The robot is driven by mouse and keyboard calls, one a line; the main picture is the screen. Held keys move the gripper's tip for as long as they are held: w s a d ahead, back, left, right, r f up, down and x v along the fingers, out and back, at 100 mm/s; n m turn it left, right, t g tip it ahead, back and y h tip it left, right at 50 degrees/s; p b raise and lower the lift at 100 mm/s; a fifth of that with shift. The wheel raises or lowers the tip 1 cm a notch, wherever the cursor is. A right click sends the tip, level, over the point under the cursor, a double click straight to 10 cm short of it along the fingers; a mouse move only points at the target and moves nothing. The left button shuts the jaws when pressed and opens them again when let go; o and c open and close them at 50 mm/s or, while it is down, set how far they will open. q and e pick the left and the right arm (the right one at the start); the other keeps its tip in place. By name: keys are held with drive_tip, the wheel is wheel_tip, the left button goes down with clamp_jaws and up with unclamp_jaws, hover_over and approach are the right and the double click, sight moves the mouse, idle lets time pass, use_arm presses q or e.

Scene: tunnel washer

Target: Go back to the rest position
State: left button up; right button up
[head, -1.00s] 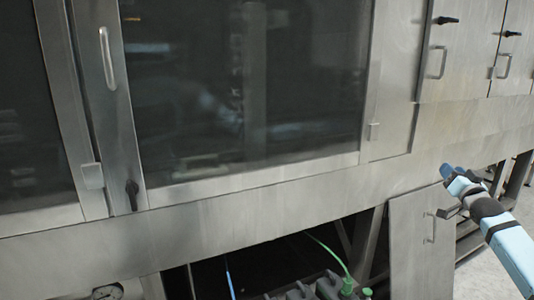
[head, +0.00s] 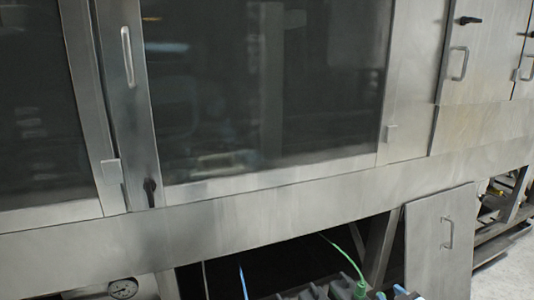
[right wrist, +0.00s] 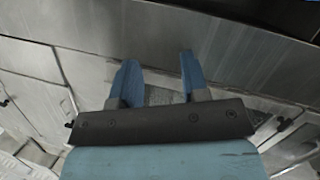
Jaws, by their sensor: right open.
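My right gripper (right wrist: 158,62) is open in the right wrist view. Its two blue fingers stand apart with nothing between the tips, and the grey metal machine front (right wrist: 220,48) lies beyond them. My left gripper is not in view.
The steel washer (head: 240,218) fills the head view, with a large dark window (head: 265,85). Below are an opening with a green hose (head: 342,254), a pressure gauge (head: 123,289) and a leaning panel (head: 438,245) with a handle. Bare floor (head: 515,270) shows at the lower right.

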drive_tip(key=s+a+r+m+g+y, duration=0.1)
drive_tip(key=s+a+y, duration=0.1)
drive_tip(key=s+a, duration=0.9)
drive_tip(key=s+a+r+m+y, duration=0.15)
drive_tip(key=s+a, duration=0.55)
drive_tip(key=s, duration=0.7)
use_arm(q)
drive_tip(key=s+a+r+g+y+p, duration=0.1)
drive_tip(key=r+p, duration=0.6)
drive_tip(key=p, duration=0.9)
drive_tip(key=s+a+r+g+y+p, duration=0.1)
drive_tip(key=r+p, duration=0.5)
drive_tip(key=p, duration=1)
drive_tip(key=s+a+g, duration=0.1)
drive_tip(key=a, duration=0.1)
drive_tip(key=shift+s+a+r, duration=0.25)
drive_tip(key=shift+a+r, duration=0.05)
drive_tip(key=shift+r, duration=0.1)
use_arm(e)
drive_tip(key=s+d+r+g+h, duration=0.1)
drive_tip(key=s+d+r, duration=0.1)
drive_tip(key=r, duration=0.4)
drive_tip(key=s+d+r+g+h, duration=0.1)
drive_tip(key=s+d+r+g, duration=0.1)
drive_tip(key=r, duration=0.5)
drive_tip(key=shift+r, duration=0.2)
